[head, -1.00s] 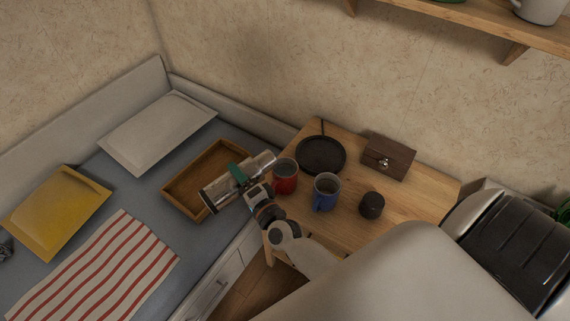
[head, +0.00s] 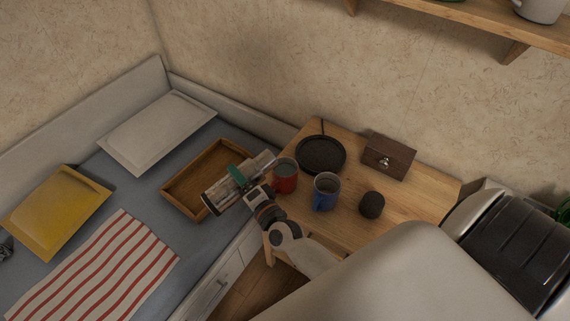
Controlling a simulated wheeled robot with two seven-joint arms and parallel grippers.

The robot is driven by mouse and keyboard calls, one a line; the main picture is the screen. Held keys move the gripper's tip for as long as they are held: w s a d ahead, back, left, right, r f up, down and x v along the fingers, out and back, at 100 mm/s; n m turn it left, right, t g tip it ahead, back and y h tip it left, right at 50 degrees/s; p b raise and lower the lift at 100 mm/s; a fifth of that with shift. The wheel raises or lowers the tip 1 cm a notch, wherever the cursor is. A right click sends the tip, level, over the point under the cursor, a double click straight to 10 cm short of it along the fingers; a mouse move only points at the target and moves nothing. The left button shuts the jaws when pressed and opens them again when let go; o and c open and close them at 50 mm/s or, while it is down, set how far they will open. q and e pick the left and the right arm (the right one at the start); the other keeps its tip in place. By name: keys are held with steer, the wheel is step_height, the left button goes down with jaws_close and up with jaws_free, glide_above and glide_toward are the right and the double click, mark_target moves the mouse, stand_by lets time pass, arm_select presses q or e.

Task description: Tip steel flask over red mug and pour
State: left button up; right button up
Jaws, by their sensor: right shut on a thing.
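The steel flask (head: 222,193) with a green band is held tilted, almost lying on its side, in my right gripper (head: 243,180). Its upper right end is close to the rim of the red mug (head: 285,177), on the left part of the wooden table. The gripper is shut around the flask's middle, left of the mug. The mug stands upright and has something greyish inside. I cannot make out a stream from the flask. My left gripper is not in view.
A blue mug (head: 325,191), a dark round lidded pot (head: 371,205), a black pan (head: 320,155) and a wooden box (head: 388,157) stand on the table (head: 420,205). A wooden tray (head: 178,182) lies on the bed behind the flask.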

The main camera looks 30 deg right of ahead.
step_height(320, 180, down, 3)
steer(key=n, duration=0.1)
steer(key=n+b, duration=0.1)
steer(key=shift+d+r+n, duration=0.15)
steer(key=shift+r+n, duration=0.05)
steer(key=shift+n, duration=0.1)
steer(key=shift+w+d+f+n, duration=0.1)
steer(key=shift+f+n, duration=0.25)
steer(key=shift+n, duration=0.25)
steer(key=shift+r+n, duration=0.15)
steer(key=shift+n, duration=0.15)
steer(key=n+p, duration=0.1)
steer(key=n, duration=0.1)
steer(key=n+p, duration=0.1)
steer(key=n, duration=0.1)
steer(key=d+n+p, duration=0.1)
steer(key=shift+r+n+p, duration=0.3)
steer(key=shift+r+n, duration=0.1)
steer(key=shift+d+n+p, duration=0.1)
steer(key=shift+n+p, duration=0.25)
steer(key=shift+n, duration=0.65)
steer(key=shift+d+f+n, duration=0.1)
steer(key=shift+n, duration=1)
